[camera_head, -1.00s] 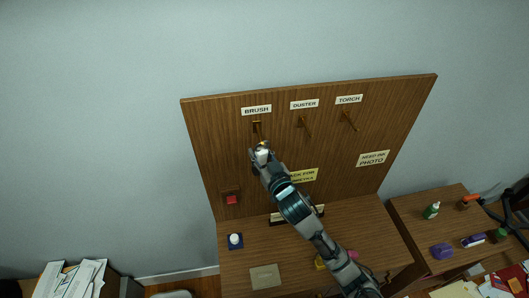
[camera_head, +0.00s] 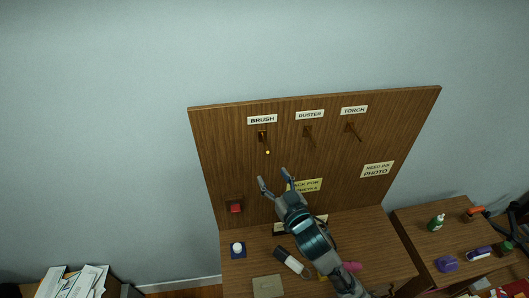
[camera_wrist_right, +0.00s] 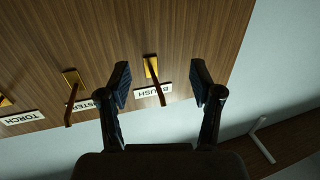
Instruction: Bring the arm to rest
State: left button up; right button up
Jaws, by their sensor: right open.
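My right arm comes up from the bottom of the head view. Its right gripper (camera_head: 274,178) is open and empty, in front of the wooden board and below the hook (camera_head: 263,137) under the BRUSH label. In the right wrist view, that hook (camera_wrist_right: 152,72) shows between the two spread fingers (camera_wrist_right: 160,78), with nothing hanging on it. My left gripper is not in view.
The board (camera_head: 220,150) has DUSTER (camera_head: 309,131) and TORCH (camera_head: 351,130) hooks, both bare. On the desk lie a black and white object (camera_head: 290,262), a pad (camera_head: 268,286) and a pink thing (camera_head: 351,267). A side table (camera_head: 410,220) holds several items.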

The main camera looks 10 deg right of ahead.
jog(key=s+d+f+m+g+h, duration=0.1)
jog(key=s+d+f+g, duration=0.2)
jog(key=f, duration=0.7)
jog(key=s+d+f+g+h, duration=0.25)
jog(key=s+f, duration=0.25)
jog(key=f, duration=0.6)
jog(key=s+d+f+g, duration=0.2)
jog(key=s+f+g, duration=0.2)
jog(key=s+f, duration=0.5)
jog(key=s+d+f+g, duration=0.2)
jog(key=s+f+g, duration=0.35)
jog(key=s, duration=0.55)
jog(key=s+d+f+b+x, duration=0.1)
jog(key=s+x, duration=0.2)
jog(key=x, duration=0.9)
jog(key=s+d+b+x, duration=0.1)
jog(key=s+x, duration=0.1)
jog(key=x, duration=1.1)
jog(key=s+d+f+g+b, duration=0.1)
jog(key=s+d+f, duration=0.1)
jog(key=s+f, duration=1.7)
jog(key=shift+s+d+f+h, duration=0.2)
jog(key=shift+s+f+h, duration=0.1)
jog(key=shift+f+h, duration=0.2)
